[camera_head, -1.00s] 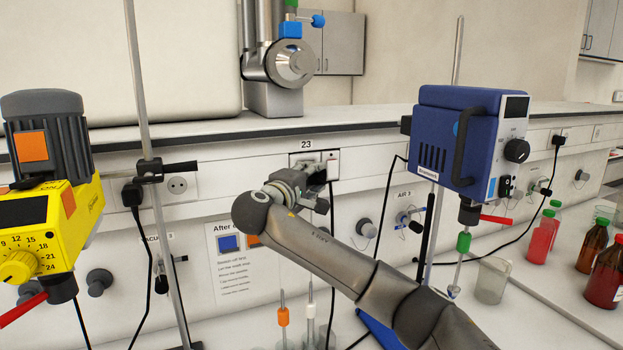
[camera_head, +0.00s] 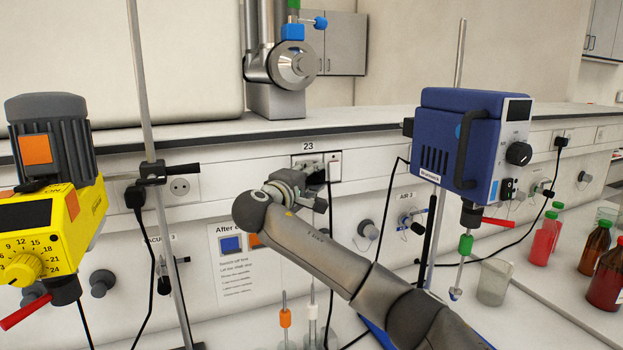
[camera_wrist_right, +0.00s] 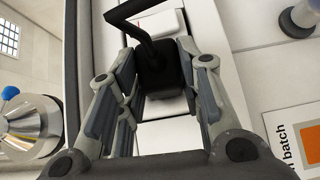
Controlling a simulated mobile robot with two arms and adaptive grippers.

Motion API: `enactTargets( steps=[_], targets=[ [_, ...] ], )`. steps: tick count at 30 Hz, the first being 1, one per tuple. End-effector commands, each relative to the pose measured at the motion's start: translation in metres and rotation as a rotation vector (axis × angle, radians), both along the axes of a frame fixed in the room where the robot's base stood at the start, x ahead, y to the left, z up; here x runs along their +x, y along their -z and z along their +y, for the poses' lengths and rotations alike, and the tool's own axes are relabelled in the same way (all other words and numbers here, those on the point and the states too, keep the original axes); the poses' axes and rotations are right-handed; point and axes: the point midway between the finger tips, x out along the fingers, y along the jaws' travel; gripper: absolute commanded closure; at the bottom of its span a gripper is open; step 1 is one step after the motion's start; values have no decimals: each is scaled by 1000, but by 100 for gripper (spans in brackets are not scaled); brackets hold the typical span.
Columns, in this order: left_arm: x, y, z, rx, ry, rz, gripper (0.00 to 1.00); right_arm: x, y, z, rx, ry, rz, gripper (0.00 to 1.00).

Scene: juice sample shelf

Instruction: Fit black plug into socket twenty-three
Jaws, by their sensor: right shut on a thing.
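The black plug (camera_wrist_right: 157,68) is between the two fingers of my right gripper (camera_wrist_right: 158,85) in the right wrist view. The fingers are shut on its sides. Its black cable bends up and left from it. A white surface lies close behind the plug; I cannot tell whether its pins are in the socket. In the head view my right gripper (camera_head: 318,182) is in front of and just below the outlet plate (camera_head: 335,166) under the label 23. The gripper partly covers the plate and hides the plug. My left gripper is not in view.
A yellow stirrer (camera_head: 45,225) stands at left and a blue stirrer (camera_head: 460,145) at right, each beside a metal rod. Another black plug (camera_head: 134,195) sits in an outlet at left. Bottles (camera_head: 592,245) and a glass beaker (camera_head: 493,282) stand at right.

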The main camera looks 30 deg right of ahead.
Motion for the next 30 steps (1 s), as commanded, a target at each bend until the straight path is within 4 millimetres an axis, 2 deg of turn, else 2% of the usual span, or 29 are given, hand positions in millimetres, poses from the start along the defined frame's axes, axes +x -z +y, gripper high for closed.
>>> enactTargets(
  steps=[27,28,30],
  targets=[
    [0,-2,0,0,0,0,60,5,0,-1,0,0,0,100],
    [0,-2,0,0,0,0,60,5,0,-1,-1,0,1,65],
    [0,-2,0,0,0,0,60,5,0,-1,-1,0,1,56]
  ],
)
